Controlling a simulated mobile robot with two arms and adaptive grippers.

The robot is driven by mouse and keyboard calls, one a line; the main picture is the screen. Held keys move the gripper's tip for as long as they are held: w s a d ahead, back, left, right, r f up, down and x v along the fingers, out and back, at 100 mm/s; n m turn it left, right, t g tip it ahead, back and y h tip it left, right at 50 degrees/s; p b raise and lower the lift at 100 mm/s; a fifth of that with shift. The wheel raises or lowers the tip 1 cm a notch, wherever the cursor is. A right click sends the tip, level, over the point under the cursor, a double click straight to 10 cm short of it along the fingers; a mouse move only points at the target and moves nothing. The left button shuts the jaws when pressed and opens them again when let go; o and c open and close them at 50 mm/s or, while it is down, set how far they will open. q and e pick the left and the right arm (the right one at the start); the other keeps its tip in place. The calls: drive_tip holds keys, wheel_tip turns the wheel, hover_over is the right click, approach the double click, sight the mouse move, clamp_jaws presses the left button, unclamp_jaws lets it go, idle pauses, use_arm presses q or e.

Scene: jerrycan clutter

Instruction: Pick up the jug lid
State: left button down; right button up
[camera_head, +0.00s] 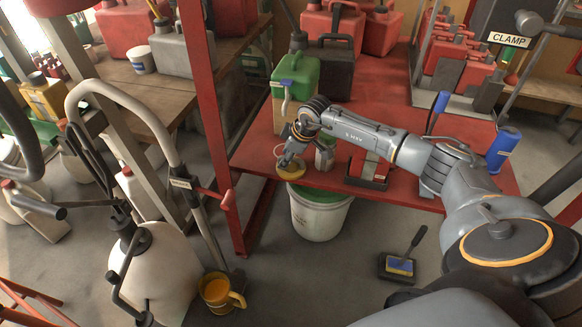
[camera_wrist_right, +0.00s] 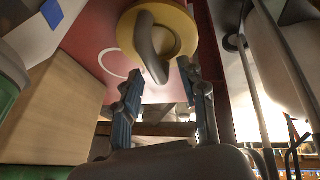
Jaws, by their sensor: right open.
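The jug lid, a round yellow disc with a curved grey handle, shows in the head view (camera_head: 290,172) at the front edge of the red table. In the right wrist view the lid (camera_wrist_right: 128,33) is at the top, its handle loop hanging toward the fingers. My right gripper (camera_head: 287,158) is just above the lid in the head view. In the right wrist view the open fingers (camera_wrist_right: 160,70) stand on either side of the handle's lower end. I cannot tell whether they touch it. My left gripper is not in view.
The red table (camera_head: 372,97) holds a green jerrycan (camera_head: 296,76), a dark jerrycan (camera_head: 332,68) and red cans beside the lid. A blue cylinder (camera_head: 503,149) stands at right. A white bucket (camera_head: 319,217) is below the edge. A red post (camera_head: 205,110) rises at left.

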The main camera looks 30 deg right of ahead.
clamp_jaws()
drive_tip(key=shift+r, duration=0.15)
